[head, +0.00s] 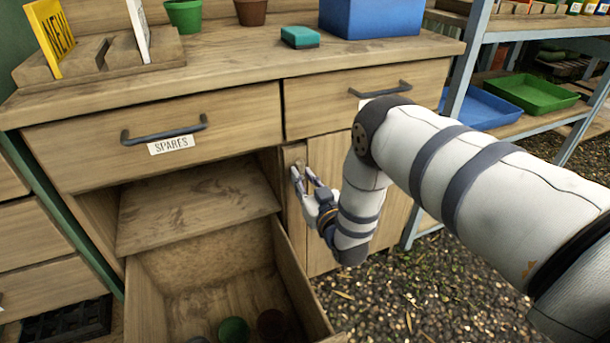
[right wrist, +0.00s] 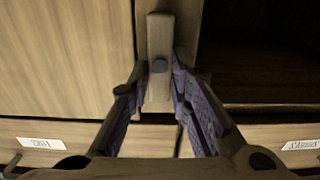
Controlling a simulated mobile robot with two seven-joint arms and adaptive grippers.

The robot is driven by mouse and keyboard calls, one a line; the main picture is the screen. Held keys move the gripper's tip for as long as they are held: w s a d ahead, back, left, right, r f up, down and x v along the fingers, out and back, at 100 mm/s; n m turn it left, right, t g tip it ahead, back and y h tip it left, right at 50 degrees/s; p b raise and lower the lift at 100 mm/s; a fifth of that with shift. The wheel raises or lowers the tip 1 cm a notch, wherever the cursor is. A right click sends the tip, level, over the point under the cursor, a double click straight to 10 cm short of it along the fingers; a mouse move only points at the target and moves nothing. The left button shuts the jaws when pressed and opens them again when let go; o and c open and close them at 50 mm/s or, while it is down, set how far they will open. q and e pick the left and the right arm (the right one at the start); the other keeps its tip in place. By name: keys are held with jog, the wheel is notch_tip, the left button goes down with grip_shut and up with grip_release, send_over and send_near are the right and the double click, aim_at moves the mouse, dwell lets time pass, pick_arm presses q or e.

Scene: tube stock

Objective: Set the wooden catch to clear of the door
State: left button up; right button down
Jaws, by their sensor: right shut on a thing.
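The wooden catch (right wrist: 160,35) is a narrow pale bar with a dark round pivot, upright on the post beside the door. In the right wrist view the door (right wrist: 65,60) is left of it, and the bar does not appear to lie across the door. My right gripper (right wrist: 162,88) is shut on the catch, a finger on each side. In the head view my right gripper (head: 302,173) is at the post, left of the door (head: 330,195), and hides most of the catch. My left gripper is not in view.
Below the SPARES drawer (head: 120,150) is an open compartment, with a pulled-out wooden bin (head: 300,265) holding pots in front. The worktop (head: 230,65) carries a blue box (head: 375,18), a sponge (head: 300,37) and pots. A metal shelf post (head: 470,60) stands at right.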

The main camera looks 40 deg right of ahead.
jog(key=c, duration=1.5)
grip_release()
jog(key=v, duration=1.2)
jog(key=shift+a, duration=0.1)
